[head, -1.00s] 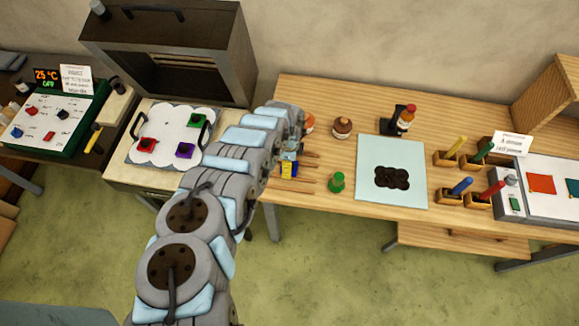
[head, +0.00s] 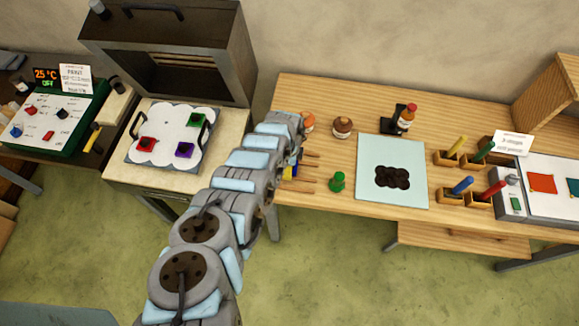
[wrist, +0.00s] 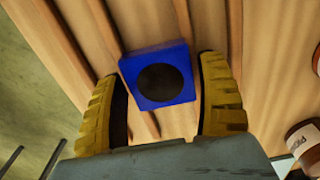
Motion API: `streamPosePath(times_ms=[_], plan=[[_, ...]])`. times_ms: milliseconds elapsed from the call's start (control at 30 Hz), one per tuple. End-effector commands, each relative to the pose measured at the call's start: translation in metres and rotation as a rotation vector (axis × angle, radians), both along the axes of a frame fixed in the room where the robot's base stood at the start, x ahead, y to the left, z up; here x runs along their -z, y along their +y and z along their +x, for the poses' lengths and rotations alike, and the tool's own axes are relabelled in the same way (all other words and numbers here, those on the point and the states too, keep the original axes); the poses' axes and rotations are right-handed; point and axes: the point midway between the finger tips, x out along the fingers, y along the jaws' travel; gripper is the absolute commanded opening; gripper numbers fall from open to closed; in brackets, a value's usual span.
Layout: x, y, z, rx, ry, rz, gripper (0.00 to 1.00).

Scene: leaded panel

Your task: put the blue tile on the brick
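The blue tile (wrist: 160,76), a square block with a dark round patch on its face, shows in the wrist view between my fingertips. My gripper (wrist: 160,88) has its two yellow fingers apart, with a gap visible between the tile and the right finger. Whether the left finger touches it is unclear. Wooden slats or sticks lie behind the tile. In the head view my gripper (head: 290,170) is over the left end of the wooden table, mostly hidden by my arm. A cream block (head: 118,112) on the dark left bench may be the brick.
A white scalloped tray (head: 160,118) with red, green and purple tiles lies before an open oven-like box (head: 170,50).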

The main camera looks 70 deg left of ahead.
Motion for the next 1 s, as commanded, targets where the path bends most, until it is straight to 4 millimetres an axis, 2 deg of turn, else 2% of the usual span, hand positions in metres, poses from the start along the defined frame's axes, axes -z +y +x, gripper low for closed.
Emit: streamPosePath(times_ms=[33,133,167,567,1000], plan=[[0.0,0.0,0.0,0.0,0.0,0.0,0.56],[0.0,0.0,0.0,0.0,0.0,0.0,0.27],[0.0,0.0,0.0,0.0,0.0,0.0,0.22],[-0.005,0.0,0.001,0.0,-0.001,-0.001,0.22],[-0.038,-0.001,0.0,0.004,-0.003,0.001,0.22]])
